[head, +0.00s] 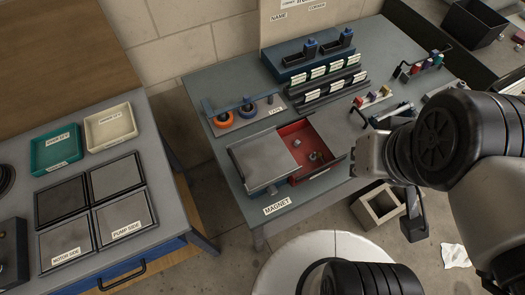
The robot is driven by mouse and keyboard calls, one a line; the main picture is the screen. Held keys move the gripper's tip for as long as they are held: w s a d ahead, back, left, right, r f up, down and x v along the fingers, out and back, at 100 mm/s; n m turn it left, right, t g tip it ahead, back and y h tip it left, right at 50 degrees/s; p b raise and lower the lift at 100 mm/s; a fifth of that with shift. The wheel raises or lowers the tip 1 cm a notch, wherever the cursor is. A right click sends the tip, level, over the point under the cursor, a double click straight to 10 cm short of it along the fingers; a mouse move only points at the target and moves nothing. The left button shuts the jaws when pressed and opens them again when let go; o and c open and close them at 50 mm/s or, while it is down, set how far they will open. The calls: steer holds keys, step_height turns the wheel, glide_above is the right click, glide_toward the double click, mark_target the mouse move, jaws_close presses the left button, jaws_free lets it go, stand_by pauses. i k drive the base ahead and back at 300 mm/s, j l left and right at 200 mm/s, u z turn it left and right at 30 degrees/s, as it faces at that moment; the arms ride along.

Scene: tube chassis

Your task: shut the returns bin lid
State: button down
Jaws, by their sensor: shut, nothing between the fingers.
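The returns bin appears to be the red box (298,138) near the front edge of the grey-green bench. Its flat grey lid (262,158) lies over the left part, leaving the right part open. Small dark items and a white label show inside, but the label is too small to read. My gripper (414,222) seems to be the dark part below my arm, right of the bin and apart from it. My arm hides much of it. It looks shut and empty.
A MAGNET label (277,206) is at the bench's front edge. Blue and orange tape rolls (222,119), a black rack (325,88) and small coloured parts stand behind and right. A hollow block (378,205) is on the floor. A second bench (165,165) with trays is left, across a gap.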

mark_target(339, 126)
steer(key=i+l, duration=0.2)
steer(key=l, duration=0.2)
steer(key=i+l, duration=0.2)
steer(key=l, duration=0.2)
steer(key=i+l+z, duration=0.1)
steer(key=l, duration=0.3)
steer(key=i, duration=0.1)
